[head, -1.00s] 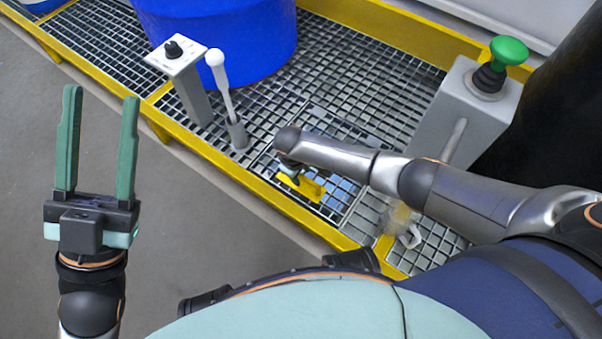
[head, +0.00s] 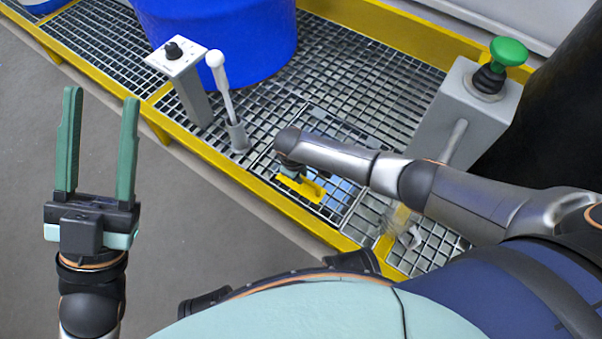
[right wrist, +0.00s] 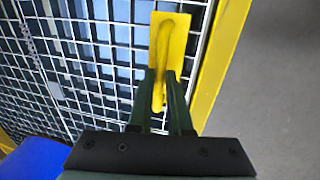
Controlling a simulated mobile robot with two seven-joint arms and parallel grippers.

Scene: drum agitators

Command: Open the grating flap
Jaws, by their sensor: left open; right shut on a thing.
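The grating flap (head: 343,198) is a framed square of metal grating set in the grated platform, below the middle of the head view. It looks level with the grating around it. Its yellow handle plate (head: 302,187) sits near the front edge, under my right arm. In the right wrist view the yellow handle (right wrist: 162,60) stands between the fingers of my right gripper (right wrist: 165,90), which is shut on it. In the head view that gripper is mostly hidden by its own wrist. My left gripper (head: 95,150) is open and empty above the grey floor at left.
A blue drum (head: 215,35) stands on the grating behind. A grey post with a black knob (head: 180,65) and a white-knobbed lever (head: 222,85) stand left of the flap. A grey box with a green button (head: 508,50) stands at right. A yellow edge (head: 250,180) borders the platform.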

